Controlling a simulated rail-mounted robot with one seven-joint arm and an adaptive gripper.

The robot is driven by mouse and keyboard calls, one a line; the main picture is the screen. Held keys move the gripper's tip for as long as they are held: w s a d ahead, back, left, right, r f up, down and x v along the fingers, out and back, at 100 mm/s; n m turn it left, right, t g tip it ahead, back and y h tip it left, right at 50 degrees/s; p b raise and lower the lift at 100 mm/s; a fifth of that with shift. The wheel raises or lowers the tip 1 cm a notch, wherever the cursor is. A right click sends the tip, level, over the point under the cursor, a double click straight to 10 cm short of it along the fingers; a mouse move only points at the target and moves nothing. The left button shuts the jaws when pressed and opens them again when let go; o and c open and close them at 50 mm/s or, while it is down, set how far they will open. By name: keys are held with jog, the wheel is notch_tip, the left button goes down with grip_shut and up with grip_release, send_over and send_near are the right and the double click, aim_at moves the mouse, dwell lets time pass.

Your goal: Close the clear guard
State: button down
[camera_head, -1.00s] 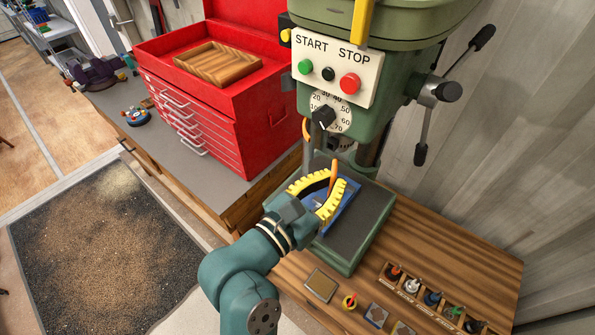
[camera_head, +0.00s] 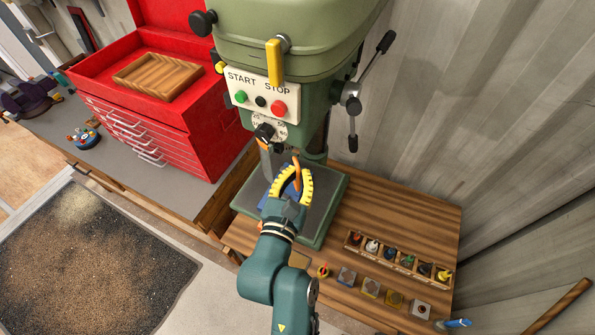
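The green drill press (camera_head: 318,95) stands at the centre, with START and STOP buttons on its front panel. I cannot clearly make out a clear guard; it is see-through or hidden below the drill head. A slim orange bar (camera_head: 297,172) stands upright under the head; I cannot tell whether it is part of the guard. My gripper (camera_head: 293,172) has yellow ribbed fingers spread apart, one on each side of the orange bar in the picture. I see no clear contact. A blue piece (camera_head: 264,192) shows partly behind my gripper on the dark press table (camera_head: 322,205).
A yellow handle (camera_head: 274,62) hangs at the head's front, and a spoked feed lever (camera_head: 353,103) is on its right. A red tool chest (camera_head: 185,110) stands left. A rack of small tools (camera_head: 397,262) lies on the wooden bench (camera_head: 425,210). A wall closes the right.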

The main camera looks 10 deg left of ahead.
jog(key=shift+d+r, duration=0.1)
jog(key=shift+d, duration=0.05)
jog(key=c, duration=1.2)
grip_release()
jog(key=shift+o, duration=0.2)
jog(key=shift+s, duration=0.15)
jog(key=s+a, duration=0.1)
jog(key=s, duration=1)
jog(key=shift+s, duration=0.35)
